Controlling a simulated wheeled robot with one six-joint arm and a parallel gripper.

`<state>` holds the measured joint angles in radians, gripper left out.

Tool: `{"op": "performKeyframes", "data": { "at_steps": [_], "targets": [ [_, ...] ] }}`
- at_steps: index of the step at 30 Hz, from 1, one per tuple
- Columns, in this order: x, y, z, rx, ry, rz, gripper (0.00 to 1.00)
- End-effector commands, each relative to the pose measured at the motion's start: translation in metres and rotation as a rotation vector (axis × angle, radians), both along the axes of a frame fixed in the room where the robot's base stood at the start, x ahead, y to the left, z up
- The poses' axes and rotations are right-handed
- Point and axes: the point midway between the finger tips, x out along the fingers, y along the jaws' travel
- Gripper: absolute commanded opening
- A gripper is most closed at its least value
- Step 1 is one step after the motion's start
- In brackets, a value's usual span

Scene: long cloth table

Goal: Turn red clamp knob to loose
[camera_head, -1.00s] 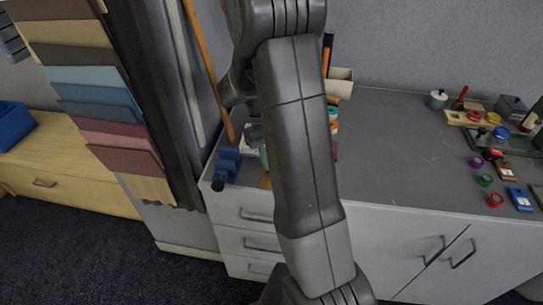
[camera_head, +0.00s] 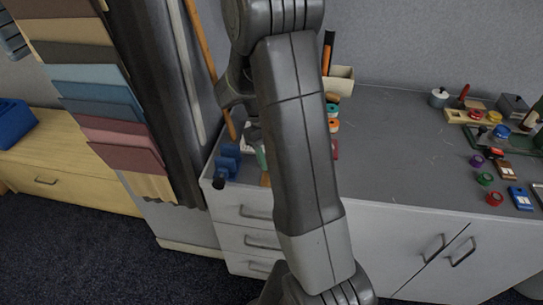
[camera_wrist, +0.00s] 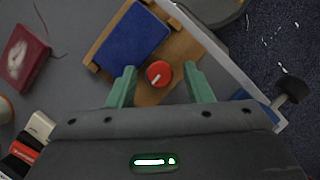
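The red clamp knob (camera_wrist: 159,73) shows in the wrist view as a round red cap with a short white line pointing to the lower left. It sits on a tan wooden board (camera_wrist: 183,52) beside a blue pad (camera_wrist: 131,41). My gripper (camera_wrist: 161,71) is open, with one green finger on each side of the knob. Gaps show between the fingers and the knob; its height above the board is hard to tell. No loose or tight marking is readable. In the head view my arm hides the knob and most of my gripper.
A blue vise (camera_head: 228,160) stands at the table's left front corner; its black handle end (camera_wrist: 292,88) overhangs the edge in the wrist view. A dark red box (camera_wrist: 22,57) lies left of the board. The grey tabletop (camera_head: 390,140) is clear mid-table, with several small items at right.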

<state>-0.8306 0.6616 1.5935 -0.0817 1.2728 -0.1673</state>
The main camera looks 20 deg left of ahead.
Motion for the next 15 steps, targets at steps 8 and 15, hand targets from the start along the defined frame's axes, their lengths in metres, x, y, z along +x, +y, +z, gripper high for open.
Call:
{"op": "performKeyframes", "data": {
  "at_steps": [8, 15],
  "targets": [
    [0.001, 0.001, 0.003, 0.001, -0.001, -0.001, 0.46],
    [0.008, 0.014, 0.037, 0.004, -0.004, -0.001, 0.46]
  ]
}}
